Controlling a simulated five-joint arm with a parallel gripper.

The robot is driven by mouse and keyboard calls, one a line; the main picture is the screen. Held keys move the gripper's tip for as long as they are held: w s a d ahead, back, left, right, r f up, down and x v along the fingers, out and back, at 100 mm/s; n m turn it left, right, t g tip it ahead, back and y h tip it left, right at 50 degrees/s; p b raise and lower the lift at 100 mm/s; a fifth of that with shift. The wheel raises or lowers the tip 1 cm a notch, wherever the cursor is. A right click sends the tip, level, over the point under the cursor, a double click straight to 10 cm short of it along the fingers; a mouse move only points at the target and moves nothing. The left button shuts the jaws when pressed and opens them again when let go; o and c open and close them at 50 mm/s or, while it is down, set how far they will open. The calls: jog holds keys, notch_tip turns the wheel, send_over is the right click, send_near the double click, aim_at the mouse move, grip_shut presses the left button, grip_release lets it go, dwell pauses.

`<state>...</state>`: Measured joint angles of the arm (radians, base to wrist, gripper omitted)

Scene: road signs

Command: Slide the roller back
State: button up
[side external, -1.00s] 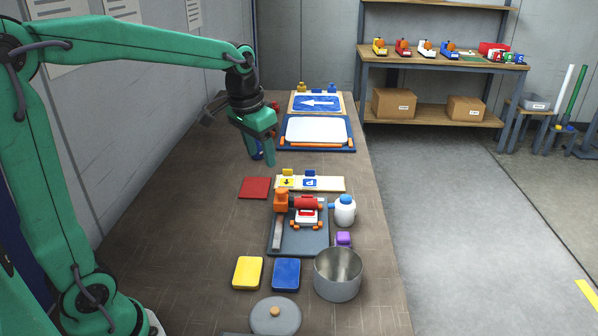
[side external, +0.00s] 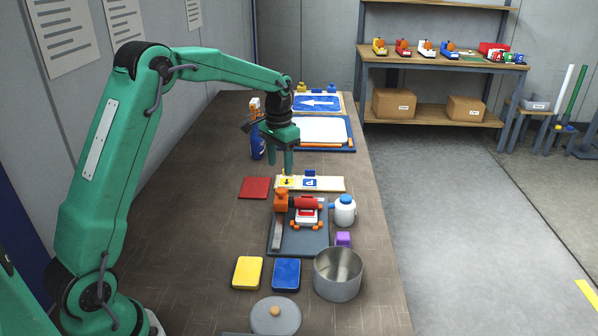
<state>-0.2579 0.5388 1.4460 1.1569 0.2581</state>
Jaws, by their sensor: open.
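A red roller (side external: 308,203) lies across a white and red carriage (side external: 306,216) with orange feet, on a dark grey base plate (side external: 312,240). An orange block (side external: 281,200) stands just left of the roller at the top of a grey bar (side external: 277,234). My gripper (side external: 281,165) points down with its jaws open and empty. It is above and behind the roller in the picture, near the small sign board (side external: 328,184). It appears apart from the roller. Its exact height is hard to tell.
A white bottle (side external: 344,210) with a blue cap stands right of the base plate. A purple block (side external: 343,239) and a metal pot (side external: 337,273) are in front. A red square (side external: 255,188) lies left. A blue spray bottle (side external: 257,140) stands behind. The table's left side is clear.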

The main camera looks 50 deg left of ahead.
aim_at(281, 190)
jog(key=shift+f, duration=3.9)
